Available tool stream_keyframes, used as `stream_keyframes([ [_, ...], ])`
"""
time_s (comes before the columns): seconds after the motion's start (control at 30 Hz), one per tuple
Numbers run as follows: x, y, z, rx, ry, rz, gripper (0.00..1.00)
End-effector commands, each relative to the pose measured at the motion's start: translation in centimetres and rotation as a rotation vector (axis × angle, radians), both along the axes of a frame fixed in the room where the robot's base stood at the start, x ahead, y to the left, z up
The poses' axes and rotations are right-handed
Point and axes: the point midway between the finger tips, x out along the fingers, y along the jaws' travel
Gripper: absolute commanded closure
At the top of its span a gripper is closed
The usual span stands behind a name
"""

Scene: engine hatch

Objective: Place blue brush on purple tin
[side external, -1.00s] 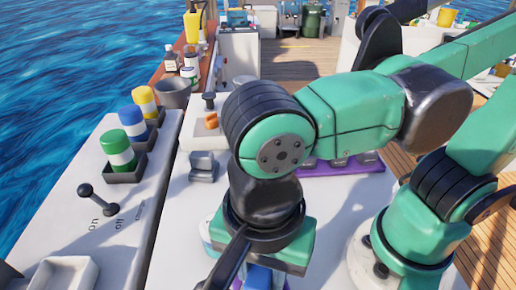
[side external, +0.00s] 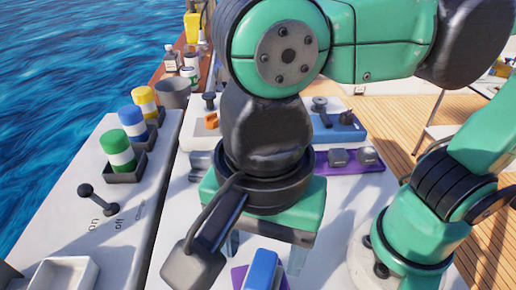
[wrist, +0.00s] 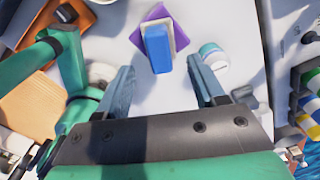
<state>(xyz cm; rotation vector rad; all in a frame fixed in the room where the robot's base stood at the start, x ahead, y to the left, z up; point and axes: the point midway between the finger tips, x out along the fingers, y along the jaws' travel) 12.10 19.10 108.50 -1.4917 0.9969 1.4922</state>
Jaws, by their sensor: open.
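The blue brush (wrist: 158,50) lies over the purple tin (wrist: 137,38) in the wrist view, with a pale part showing beside it and purple corners sticking out around it. The brush also shows at the bottom of the side view (side external: 263,269), with a bit of the purple tin (side external: 240,276) beside it. My gripper (wrist: 161,68) is open, with its two fingers spread left and right of the brush and apart from it. In the side view my gripper (side external: 265,250) hangs above the brush. The brush's underside is hidden.
A white jar with a teal lid (wrist: 213,55) stands close by my right finger in the wrist view. A purple tray (side external: 312,164) and a blue tray (side external: 352,131) lie behind. Several coloured jars, including a green one (side external: 131,116), stand at the left.

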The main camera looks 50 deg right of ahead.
Motion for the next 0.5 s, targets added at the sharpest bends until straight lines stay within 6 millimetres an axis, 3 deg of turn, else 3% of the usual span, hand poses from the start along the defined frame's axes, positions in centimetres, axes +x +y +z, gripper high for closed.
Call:
stream_keyframes([
  [0.3,0.0,0.0,5.6,0.0,0.0,0.0,0.37],
  [0.5,0.0,-0.1,7.2,0.001,-0.001,0.002,0.37],
])
